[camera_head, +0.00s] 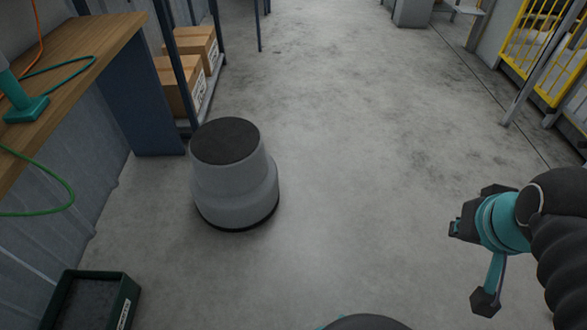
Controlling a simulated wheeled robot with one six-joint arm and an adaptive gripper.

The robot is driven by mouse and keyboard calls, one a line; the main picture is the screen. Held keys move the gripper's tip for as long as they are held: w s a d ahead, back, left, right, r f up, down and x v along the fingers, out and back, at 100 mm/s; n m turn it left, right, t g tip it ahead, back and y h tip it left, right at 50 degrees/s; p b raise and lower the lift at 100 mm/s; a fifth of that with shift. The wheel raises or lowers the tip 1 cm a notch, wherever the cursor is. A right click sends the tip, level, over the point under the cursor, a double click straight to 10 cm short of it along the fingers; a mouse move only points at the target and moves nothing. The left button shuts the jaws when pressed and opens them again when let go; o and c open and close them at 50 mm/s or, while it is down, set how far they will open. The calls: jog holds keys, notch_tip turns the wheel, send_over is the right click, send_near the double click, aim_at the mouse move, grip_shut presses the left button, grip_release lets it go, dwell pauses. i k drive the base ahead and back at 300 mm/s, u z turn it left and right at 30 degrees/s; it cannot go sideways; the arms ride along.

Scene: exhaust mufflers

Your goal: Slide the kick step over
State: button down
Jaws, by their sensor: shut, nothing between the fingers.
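The kick step (235,178) is a round, light grey, two-tier stool with a black top pad and a dark rim at its base. It stands upright on the concrete floor, left of the middle in the head view. My gripper (463,228) is at the right, on the end of my dark and teal arm. It is shut and empty, well to the right of the kick step and apart from it.
A wooden workbench (75,70) with a dark blue leg stands at the left. Behind the step is a shelf rack with cardboard boxes (184,85). A dark green bin (125,300) is at bottom left. Yellow barriers (545,45) stand at top right. The middle floor is clear.

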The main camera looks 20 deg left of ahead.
aim_at(234, 185)
jog(key=u, duration=0.35)
jog(key=i, duration=0.75)
jog(key=u, duration=1.05)
jog(key=i, duration=0.35)
jog(key=u, duration=0.35)
